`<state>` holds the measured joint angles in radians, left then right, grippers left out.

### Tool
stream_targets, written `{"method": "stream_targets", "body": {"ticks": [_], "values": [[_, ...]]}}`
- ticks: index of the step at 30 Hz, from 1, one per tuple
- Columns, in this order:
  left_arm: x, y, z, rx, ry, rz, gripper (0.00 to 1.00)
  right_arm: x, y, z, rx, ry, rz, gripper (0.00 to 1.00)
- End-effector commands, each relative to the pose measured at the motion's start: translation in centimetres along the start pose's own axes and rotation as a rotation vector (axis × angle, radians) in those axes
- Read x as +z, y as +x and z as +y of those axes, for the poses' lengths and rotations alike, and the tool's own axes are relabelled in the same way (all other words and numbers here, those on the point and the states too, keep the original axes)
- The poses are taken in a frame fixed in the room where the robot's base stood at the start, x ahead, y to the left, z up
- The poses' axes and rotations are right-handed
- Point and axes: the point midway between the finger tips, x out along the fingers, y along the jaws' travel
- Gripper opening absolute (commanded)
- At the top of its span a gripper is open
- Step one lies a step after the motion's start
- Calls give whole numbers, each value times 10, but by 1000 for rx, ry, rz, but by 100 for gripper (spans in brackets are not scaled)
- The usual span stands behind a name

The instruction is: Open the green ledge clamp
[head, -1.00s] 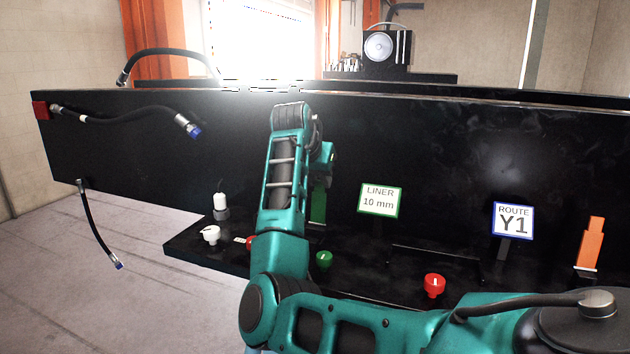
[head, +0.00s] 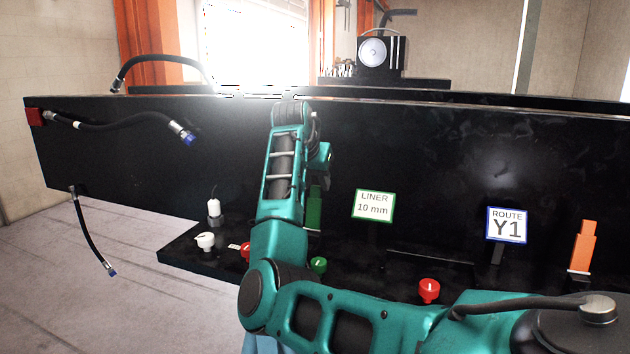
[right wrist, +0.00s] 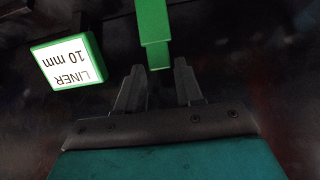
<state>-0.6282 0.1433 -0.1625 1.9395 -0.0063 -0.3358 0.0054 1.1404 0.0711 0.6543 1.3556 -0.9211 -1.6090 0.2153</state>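The green ledge clamp (head: 314,210) stands upright on the black ledge, partly hidden behind my right arm in the head view. In the right wrist view the green clamp (right wrist: 153,30) comes down from the top edge, and its end lies just ahead of the fingertips, in line with the gap between them. Whether the fingers touch the clamp cannot be told. My left gripper is not in view.
A green-framed "LINER 10 mm" sign (head: 373,206) stands right of the clamp. A "ROUTE Y1" sign (head: 507,224) and an orange clamp (head: 583,247) are further right. Red (head: 429,290), green (head: 319,265) and white (head: 205,240) knobs sit on the ledge. Hoses (head: 125,122) hang at left.

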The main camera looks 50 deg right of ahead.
Motion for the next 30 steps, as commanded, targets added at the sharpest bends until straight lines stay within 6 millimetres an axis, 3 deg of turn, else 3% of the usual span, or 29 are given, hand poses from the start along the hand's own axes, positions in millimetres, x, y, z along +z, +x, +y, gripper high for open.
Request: {"method": "stream_targets", "body": {"ticks": [7, 21, 30], "values": [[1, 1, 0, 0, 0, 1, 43, 1, -12, -1, -1, -2, -2, 36], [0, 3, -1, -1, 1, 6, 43, 0, -107, 0, -2, 1, 2, 36], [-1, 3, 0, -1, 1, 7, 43, 0, -129, 0, 0, 0, 0, 36]]}}
